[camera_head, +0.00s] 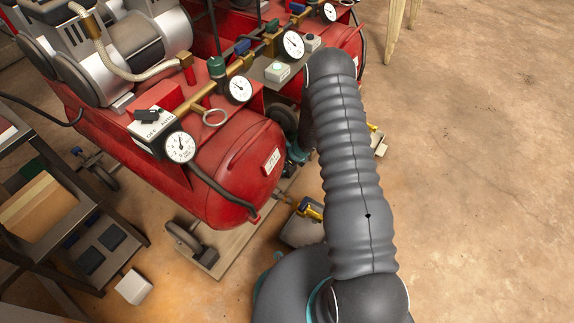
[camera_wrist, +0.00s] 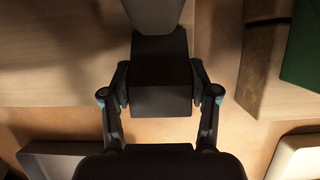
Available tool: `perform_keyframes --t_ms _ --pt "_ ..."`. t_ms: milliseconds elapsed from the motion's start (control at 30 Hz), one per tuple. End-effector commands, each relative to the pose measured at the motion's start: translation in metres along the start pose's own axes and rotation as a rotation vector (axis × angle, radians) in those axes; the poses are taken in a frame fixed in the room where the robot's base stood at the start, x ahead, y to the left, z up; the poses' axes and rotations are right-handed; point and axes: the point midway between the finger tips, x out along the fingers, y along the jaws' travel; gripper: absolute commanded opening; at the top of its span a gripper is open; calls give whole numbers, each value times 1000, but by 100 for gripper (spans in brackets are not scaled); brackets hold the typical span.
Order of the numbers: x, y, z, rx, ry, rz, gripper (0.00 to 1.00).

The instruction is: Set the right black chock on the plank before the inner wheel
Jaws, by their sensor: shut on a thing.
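My gripper (camera_wrist: 160,86) is shut on a black chock (camera_wrist: 161,103) in the wrist view, one finger on each side of the block. Beyond the chock, a grey rounded part (camera_wrist: 158,14) meets its far edge in the picture; I cannot tell whether they touch. A pale wooden surface, likely the plank (camera_wrist: 60,75), lies to the left. In the head view, the plank (camera_head: 207,262) runs under the red compressor, with a dark wheel (camera_head: 184,240) at its near end.
Two red compressors (camera_head: 225,165) with gauges stand close to my arm. A dark shelf rack (camera_head: 120,232) is at left, with a white block (camera_head: 134,287) on the floor beside it. A yellow fitting (camera_head: 310,208) lies near the arm. The floor at right is clear.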

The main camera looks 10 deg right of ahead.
Motion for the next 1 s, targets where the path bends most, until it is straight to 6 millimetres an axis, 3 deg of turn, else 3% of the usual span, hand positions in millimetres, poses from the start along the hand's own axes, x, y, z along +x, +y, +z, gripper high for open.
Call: perform_keyframes --t_ms 300,333,433,833,1000 --pt "3 0 -1 -1 -1 -1 16" --pt "3 0 -1 -1 -1 0 62" --pt "2 0 0 -1 -1 0 85" --pt "-2 0 1 -1 -1 0 85" --pt "-24 -1 1 0 -2 -2 85"
